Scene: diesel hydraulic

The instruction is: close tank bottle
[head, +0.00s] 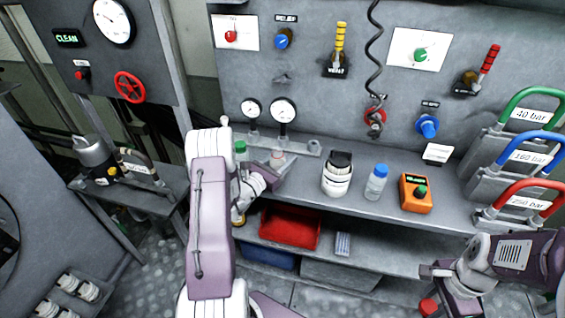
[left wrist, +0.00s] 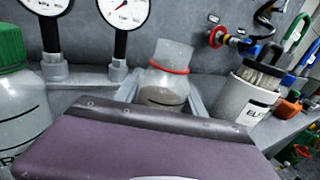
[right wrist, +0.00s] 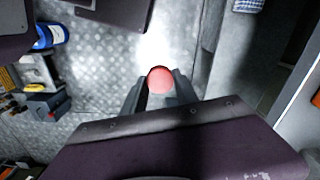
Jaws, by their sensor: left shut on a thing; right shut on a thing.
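The tank bottle (left wrist: 165,85) is clear, with a red ring around its neck and no coloured cap on top. It stands upright at the shelf, between the fingers of my left gripper (left wrist: 163,98), which is shut on it. In the head view the bottle (head: 277,157) shows small behind my left gripper (head: 281,166). A red cap (right wrist: 161,79) sits between the fingertips of my right gripper (right wrist: 161,88), which is shut on it. The cap also shows in the head view (head: 428,307), at the lower right, low in front of the shelves and far from the bottle.
A green-capped bottle (left wrist: 12,75) stands left of the tank bottle. Right of it on the shelf (head: 300,183) are a white brush container (head: 336,182), a blue-capped bottle (head: 376,186) and an orange device (head: 415,193). Gauges (head: 283,111) rise behind. A red bin (head: 290,228) sits below.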

